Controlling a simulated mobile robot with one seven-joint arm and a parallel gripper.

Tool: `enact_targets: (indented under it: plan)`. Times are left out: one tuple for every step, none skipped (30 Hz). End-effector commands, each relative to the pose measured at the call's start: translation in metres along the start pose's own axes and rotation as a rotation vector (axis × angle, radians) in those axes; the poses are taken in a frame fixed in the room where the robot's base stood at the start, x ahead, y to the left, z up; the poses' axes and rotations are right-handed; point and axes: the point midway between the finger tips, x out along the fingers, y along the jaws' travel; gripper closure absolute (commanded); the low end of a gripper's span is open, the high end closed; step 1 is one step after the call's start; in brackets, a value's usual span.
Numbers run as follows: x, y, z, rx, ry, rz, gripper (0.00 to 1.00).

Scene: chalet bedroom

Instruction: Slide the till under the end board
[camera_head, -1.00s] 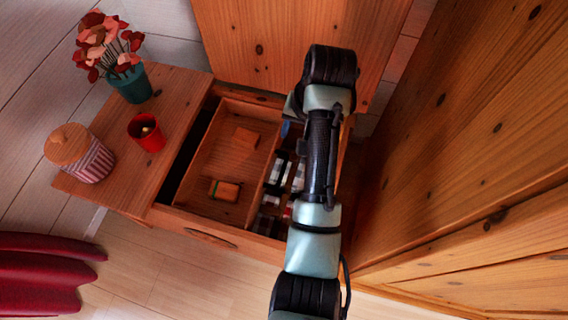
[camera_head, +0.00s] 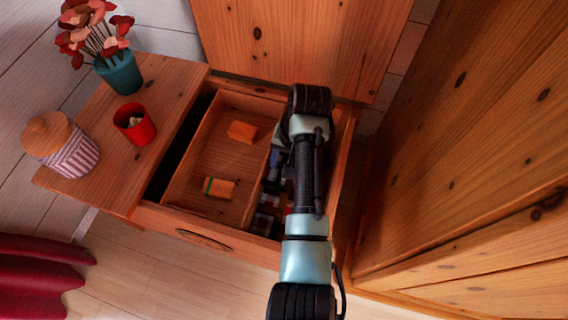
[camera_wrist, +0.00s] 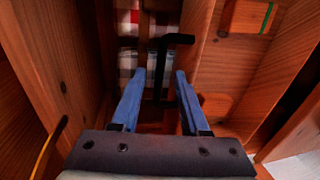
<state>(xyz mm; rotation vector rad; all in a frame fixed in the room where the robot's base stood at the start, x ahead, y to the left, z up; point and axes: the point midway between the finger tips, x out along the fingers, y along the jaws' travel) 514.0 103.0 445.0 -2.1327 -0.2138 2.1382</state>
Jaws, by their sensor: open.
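The till (camera_head: 208,139) is a shallow wooden tray in the left part of the open chest, holding two small orange-brown blocks. A dark gap separates it from the end board (camera_head: 172,80), the wooden top at left. In the wrist view the till's near wall (camera_wrist: 195,58) runs along the right of my gripper (camera_wrist: 163,76). My gripper is open, its blue fingers pointing down into the compartment right of the till, with nothing clearly held. In the head view my arm mostly hides the gripper. I cannot tell whether a finger touches the till.
A flower pot (camera_head: 119,73), a red cup (camera_head: 135,124) and a striped jar (camera_head: 69,151) stand on the end board. Checked cloth (camera_wrist: 128,58) and a dark T-shaped thing (camera_wrist: 161,62) lie below the fingers. A wooden panel (camera_head: 465,140) rises close at right.

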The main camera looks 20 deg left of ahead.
Motion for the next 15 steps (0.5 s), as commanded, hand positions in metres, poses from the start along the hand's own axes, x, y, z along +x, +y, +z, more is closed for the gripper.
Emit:
enact_targets:
  plan:
    - [0.0025,-0.0001,0.0001,0.000,0.000,0.000,0.55]
    - [0.0028,-0.0001,0.0001,0.000,0.000,0.000,0.55]
    - [0.0029,-0.0002,0.0000,0.000,0.000,0.000,0.55]
    - [0.0029,-0.0002,0.0000,0.000,0.000,0.000,0.55]
    - [0.0027,-0.0003,0.0000,0.000,0.000,0.000,0.55]
    - [0.0025,-0.0003,0.0000,0.000,0.000,0.000,0.55]
    - [0.0024,-0.0003,0.0000,0.000,0.000,0.000,0.55]
    - [0.0024,-0.0003,0.0000,0.000,0.000,0.000,0.55]
    - [0.0024,-0.0002,0.0000,0.000,0.000,0.000,0.55]
    - [0.0023,-0.0002,0.0000,0.000,0.000,0.000,0.61]
    - [0.0023,-0.0002,0.0000,0.000,0.000,0.000,0.66]
    - [0.0023,-0.0002,0.0000,0.000,0.000,0.000,0.73]
    - [0.0022,-0.0002,-0.0001,0.000,0.001,0.000,0.79]
    - [0.0022,-0.0002,-0.0001,0.000,0.001,0.000,0.84]
    - [0.0022,-0.0001,-0.0001,0.000,0.001,0.000,0.91]
